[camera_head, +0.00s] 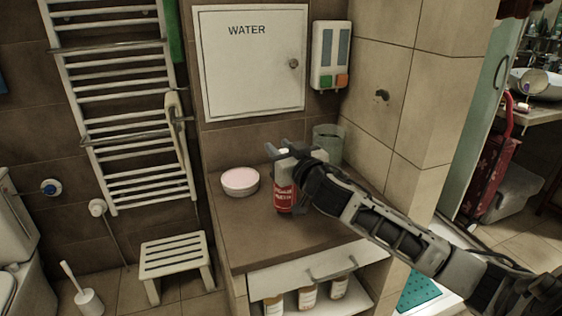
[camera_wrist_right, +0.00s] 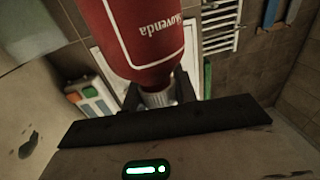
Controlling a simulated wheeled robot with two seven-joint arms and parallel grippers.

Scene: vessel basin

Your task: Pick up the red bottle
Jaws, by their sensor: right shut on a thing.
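The red bottle (camera_head: 284,198) with white lettering is upright at the counter, right of a round pink-and-white container. My right gripper (camera_head: 283,151) is at its top and hides part of its right side. In the right wrist view, the red bottle (camera_wrist_right: 150,35) shows close up and upside down. There the fingers of my right gripper (camera_wrist_right: 159,94) are shut on its pale neck or cap. I cannot tell whether its base touches the counter (camera_head: 240,235). My left gripper is not in view.
The round container (camera_head: 240,181) is left of the bottle. A greenish glass (camera_head: 328,143) stands behind at the wall corner. Below the counter, a shelf holds several jars (camera_head: 307,298). A white stool (camera_head: 176,262) stands left. The counter's front left is clear.

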